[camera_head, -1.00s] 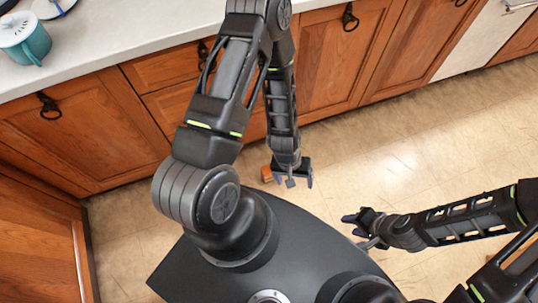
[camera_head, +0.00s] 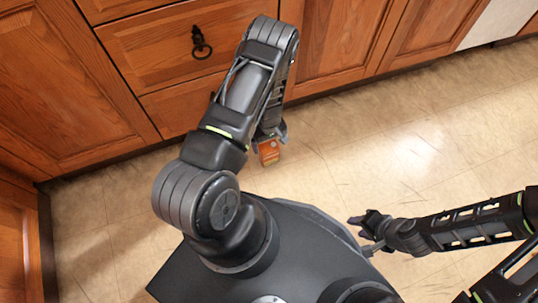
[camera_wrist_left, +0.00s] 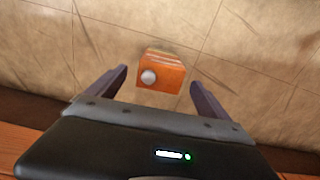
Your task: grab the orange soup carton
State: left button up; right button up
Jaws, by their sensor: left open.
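The orange soup carton (camera_head: 268,152) stands on the floor in front of the cabinets, just below my left gripper (camera_head: 270,132) in the head view. In the left wrist view the carton (camera_wrist_left: 161,72) shows an orange face with a round pale cap. My left gripper (camera_wrist_left: 158,85) is open, with one dark finger on each side of the carton and a gap on both sides. The carton lies between and slightly beyond the fingertips. My right gripper (camera_head: 362,228) is at the right, over the floor and away from the carton; its fingers look spread apart.
The tiled floor (camera_head: 400,150) to the right of the carton is clear.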

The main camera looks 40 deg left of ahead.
pick_arm(q)
jog(key=shift+f+b, duration=0.5)
jog(key=shift+f, duration=0.8)
notch_tip(320, 180, down, 5)
jog(key=shift+f+b, duration=0.15)
jog(key=shift+b, duration=1.1)
jog(key=c, duration=1.6)
